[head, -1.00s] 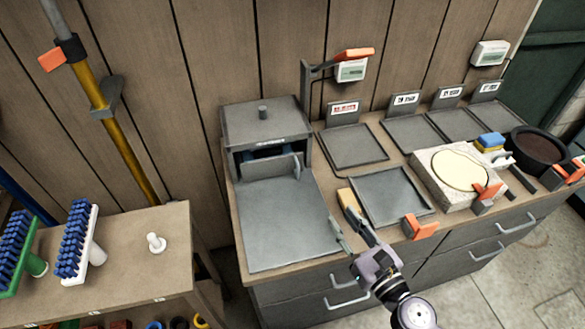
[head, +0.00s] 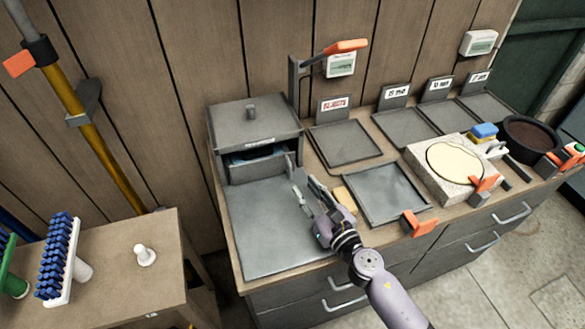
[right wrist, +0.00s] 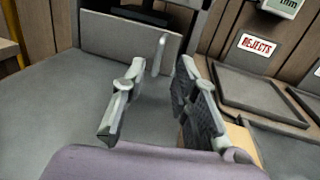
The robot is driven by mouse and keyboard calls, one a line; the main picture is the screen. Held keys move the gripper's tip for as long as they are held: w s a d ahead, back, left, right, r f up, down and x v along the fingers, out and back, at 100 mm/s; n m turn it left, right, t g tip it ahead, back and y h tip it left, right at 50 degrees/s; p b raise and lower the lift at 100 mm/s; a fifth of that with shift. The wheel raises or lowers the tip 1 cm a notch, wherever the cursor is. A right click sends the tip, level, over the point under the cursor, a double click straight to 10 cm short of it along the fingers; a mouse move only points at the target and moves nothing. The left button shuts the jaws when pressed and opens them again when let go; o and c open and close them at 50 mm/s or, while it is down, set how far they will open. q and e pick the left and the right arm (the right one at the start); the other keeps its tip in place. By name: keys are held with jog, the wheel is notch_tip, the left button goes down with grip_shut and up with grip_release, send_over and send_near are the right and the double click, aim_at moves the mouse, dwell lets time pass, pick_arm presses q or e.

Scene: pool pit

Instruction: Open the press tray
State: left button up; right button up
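The press (head: 252,122) is a dark grey box with a knob on its lid, standing against the wall. Its tray (head: 258,168) shows as a grey front panel in the lower opening, with something blue visible behind it. An upright handle (head: 289,166) stands out at the panel's right side. In the right wrist view the tray panel (right wrist: 125,38) and handle (right wrist: 160,53) are ahead of the fingers. My right gripper (head: 304,189) is open and empty, just in front of the handle and apart from it; the handle lies between its fingers in line of sight. My left gripper is not in view.
A flat grey plate (head: 262,235) lies before the press. A yellow block (head: 345,199) and a grey tray (head: 388,220) are right of my gripper. The rejects tray (head: 345,146) is behind. An orange-tipped arm (head: 345,47) rises beside the press.

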aim_at(290, 170)
jog(key=x, duration=0.7)
jog(key=shift+w+a+f, duration=0.1)
jog(key=shift+a, duration=0.05)
jog(key=shift+c, duration=0.3)
grip_shut()
